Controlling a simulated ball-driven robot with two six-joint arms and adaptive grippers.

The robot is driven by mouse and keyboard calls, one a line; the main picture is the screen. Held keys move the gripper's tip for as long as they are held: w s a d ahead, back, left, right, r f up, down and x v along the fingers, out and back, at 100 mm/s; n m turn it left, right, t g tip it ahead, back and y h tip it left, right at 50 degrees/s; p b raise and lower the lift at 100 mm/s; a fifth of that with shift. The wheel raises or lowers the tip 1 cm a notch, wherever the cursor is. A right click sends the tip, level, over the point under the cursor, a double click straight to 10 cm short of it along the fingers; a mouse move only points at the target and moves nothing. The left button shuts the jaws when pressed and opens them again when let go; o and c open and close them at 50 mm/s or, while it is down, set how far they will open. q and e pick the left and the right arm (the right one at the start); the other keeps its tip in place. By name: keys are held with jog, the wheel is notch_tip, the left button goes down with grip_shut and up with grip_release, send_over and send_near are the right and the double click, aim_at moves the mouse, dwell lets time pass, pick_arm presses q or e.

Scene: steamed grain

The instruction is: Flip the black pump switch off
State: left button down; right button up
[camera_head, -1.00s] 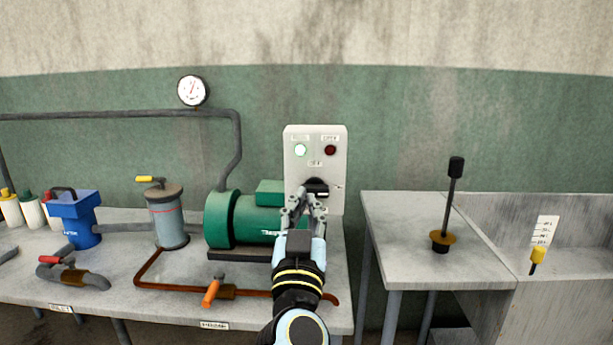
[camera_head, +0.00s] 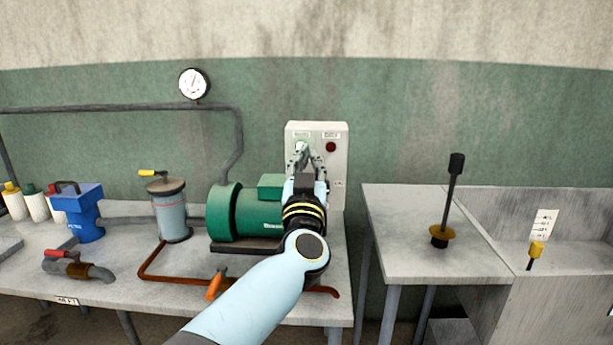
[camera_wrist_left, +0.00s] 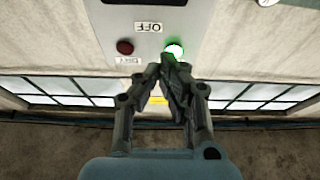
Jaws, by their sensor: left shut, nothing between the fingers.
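The pale grey control box (camera_head: 338,165) stands on the wall behind the bench. Its green lamp (camera_wrist_left: 175,50) is lit and its red lamp (camera_head: 330,147) is dark. My left gripper (camera_head: 303,150) is shut and empty, its fingertips in front of the box by the green lamp. In the left wrist view, which shows the box upside down, the fingertips (camera_wrist_left: 171,62) overlap the lamp's edge; I cannot tell if they touch. The black switch (camera_wrist_left: 146,2) shows only as a dark strip at the top edge there. In the head view my gripper and wrist hide it.
A green pump motor (camera_head: 250,215) sits left of my wrist on the grey bench (camera_head: 120,300). An orange-handled valve (camera_head: 214,286) lies in front of it. A second table (camera_head: 400,262) with a tall black lever (camera_head: 453,185) stands right, across a gap.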

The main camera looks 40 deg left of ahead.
pick_arm(q)
notch_tip(320, 180, down, 4)
jog(key=shift+f+b, duration=0.1)
jog(key=shift+b, duration=0.75)
jog(key=shift+a+n, duration=0.1)
jog(key=shift+n, duration=0.7)
